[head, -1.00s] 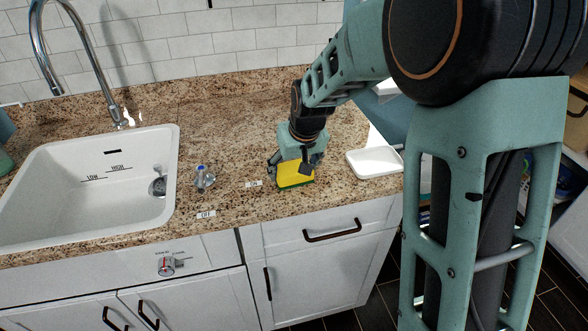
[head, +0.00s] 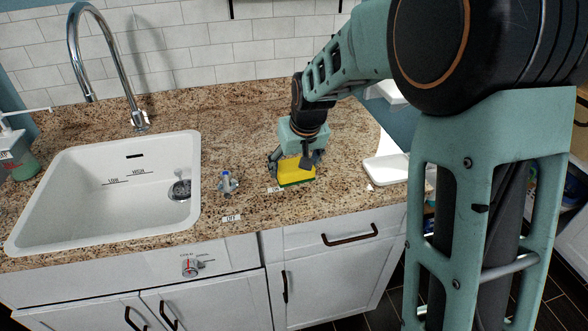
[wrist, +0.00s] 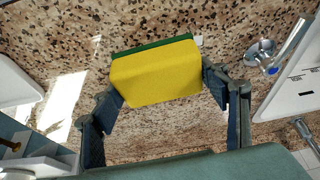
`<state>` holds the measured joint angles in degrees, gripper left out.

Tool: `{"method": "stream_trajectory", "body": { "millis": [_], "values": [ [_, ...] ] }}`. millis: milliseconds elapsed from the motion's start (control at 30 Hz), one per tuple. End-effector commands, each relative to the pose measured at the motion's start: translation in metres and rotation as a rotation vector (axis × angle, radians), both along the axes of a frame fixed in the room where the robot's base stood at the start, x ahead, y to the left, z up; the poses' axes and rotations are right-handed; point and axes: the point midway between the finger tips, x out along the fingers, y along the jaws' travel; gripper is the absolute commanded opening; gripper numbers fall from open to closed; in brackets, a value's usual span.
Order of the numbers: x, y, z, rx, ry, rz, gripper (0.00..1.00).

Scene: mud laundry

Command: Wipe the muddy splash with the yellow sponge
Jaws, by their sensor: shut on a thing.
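The yellow sponge (head: 296,172), with a green scouring layer, is held by my gripper (head: 293,163) over the granite counter, right of the sink. In the wrist view the sponge (wrist: 157,78) sits between the two fingers of my gripper (wrist: 160,90), its green side facing away from the gripper. I cannot tell whether the sponge touches the counter. The muddy splash cannot be told apart from the brown speckled granite in these views.
A white sink (head: 110,185) with a tall faucet (head: 105,60) is at the left. A small blue-topped metal fixture (head: 227,182) stands between sink and sponge. A white tray (head: 387,169) lies to the right. Open counter (head: 240,120) lies behind the gripper.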

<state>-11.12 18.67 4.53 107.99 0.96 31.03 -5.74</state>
Motion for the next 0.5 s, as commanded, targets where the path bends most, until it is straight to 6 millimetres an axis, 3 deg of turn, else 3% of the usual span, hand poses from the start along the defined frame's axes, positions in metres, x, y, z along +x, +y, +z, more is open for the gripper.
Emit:
{"method": "stream_trajectory", "body": {
  "millis": [300, 500],
  "values": [
    [0.003, -0.001, 0.032, 0.001, -0.002, -0.002, 0.45],
    [0.003, -0.001, 0.038, 0.000, -0.001, -0.002, 0.45]
  ]
}}
